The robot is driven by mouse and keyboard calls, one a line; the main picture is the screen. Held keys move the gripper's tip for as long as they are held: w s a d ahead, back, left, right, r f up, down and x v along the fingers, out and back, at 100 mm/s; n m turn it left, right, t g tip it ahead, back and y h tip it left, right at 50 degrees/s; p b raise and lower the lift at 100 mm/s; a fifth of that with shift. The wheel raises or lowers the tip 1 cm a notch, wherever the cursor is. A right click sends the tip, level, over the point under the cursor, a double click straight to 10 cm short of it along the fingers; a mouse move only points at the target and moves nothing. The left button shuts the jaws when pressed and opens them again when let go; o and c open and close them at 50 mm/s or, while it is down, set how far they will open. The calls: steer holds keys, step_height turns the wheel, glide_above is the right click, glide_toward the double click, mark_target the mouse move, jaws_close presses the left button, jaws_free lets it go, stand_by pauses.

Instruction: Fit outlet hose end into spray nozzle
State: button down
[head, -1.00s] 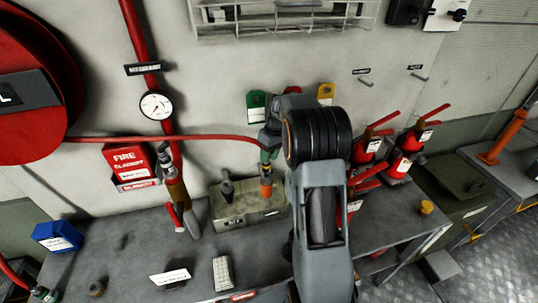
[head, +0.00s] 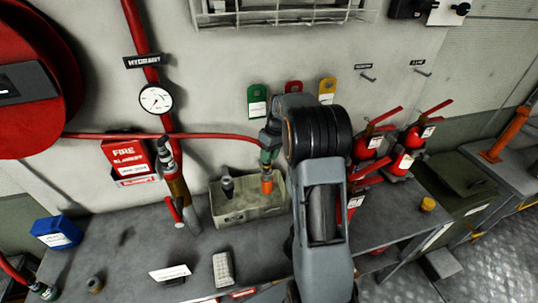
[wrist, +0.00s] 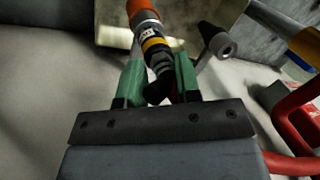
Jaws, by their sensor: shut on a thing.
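My gripper (head: 267,155) is shut on the outlet hose end (wrist: 155,48), a black fitting with a yellow band and a pale label, held between the green fingers in the wrist view. A red hose (head: 215,136) runs from the left to the gripper. An orange part (head: 267,184), which I take to be the spray nozzle, stands upright at the beige tray, directly under my gripper. In the wrist view the orange part (wrist: 146,12) is in line with the fitting, a silver ring between them. They appear to meet; how deep the fit is cannot be seen.
A dark nozzle-like part (head: 227,189) stands at the left in the beige tray (head: 235,215). A hydrant pipe (head: 179,190) with a red lever is left of it. Red extinguishers (head: 402,160) stand to the right. The front left of the bench (head: 120,235) is mostly clear.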

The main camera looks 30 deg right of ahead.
steer(key=c, duration=1)
jaws_free()
steer(key=shift+d, duration=0.2)
steer(key=shift+o, duration=1.2)
steer(key=shift+a, duration=0.1)
step_height(320, 180, up, 3)
steer(key=shift+r+p, duration=0.15)
steer(key=shift+p, duration=1.05)
steer(key=shift+h+b, duration=0.3)
steer(key=shift+b, duration=0.15)
step_height(320, 180, up, 5)
steer(key=p, duration=0.3)
steer(key=shift+r+p, duration=0.15)
steer(key=shift+p, duration=0.25)
steer(key=shift+w+f+m+h, duration=0.1)
steer(key=shift+f+m+h, duration=0.1)
steer(key=shift+m+h, duration=0.3)
